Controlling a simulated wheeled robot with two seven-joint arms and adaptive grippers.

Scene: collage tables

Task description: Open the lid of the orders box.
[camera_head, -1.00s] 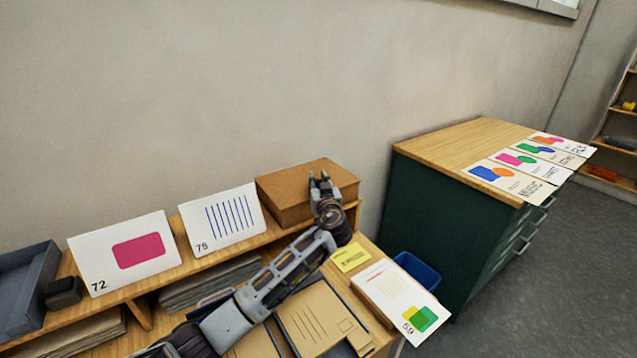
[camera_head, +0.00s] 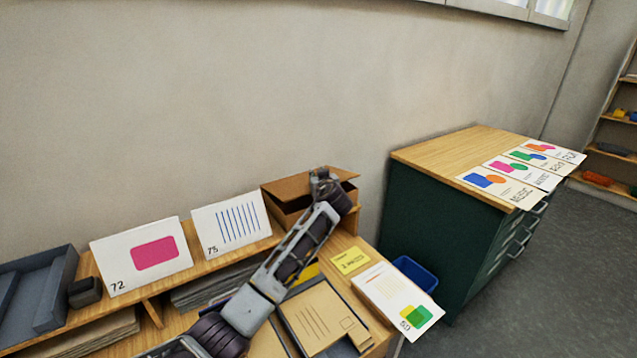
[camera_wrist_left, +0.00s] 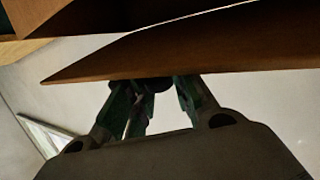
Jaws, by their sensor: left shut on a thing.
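The orders box (camera_head: 285,214) is a brown cardboard box on the shelf at the back, against the wall. Its lid (camera_head: 290,188) is raised and tilted, with a dark gap between lid and box. My left gripper (camera_head: 322,177) is at the lid's right part and shut on it; the arm partly hides the box's right side. In the left wrist view the gripper's fingers (camera_wrist_left: 148,100) meet the edge of the brown lid (camera_wrist_left: 170,55). The inside of the box is mostly hidden. My right gripper is not in view.
Cards numbered 72 (camera_head: 143,255) and 75 (camera_head: 230,222) stand left of the box. A grey tray (camera_head: 62,290) is at far left. Envelopes (camera_head: 318,318), a yellow note (camera_head: 350,261) and a card (camera_head: 397,295) lie in front. A green cabinet (camera_head: 420,205) stands right.

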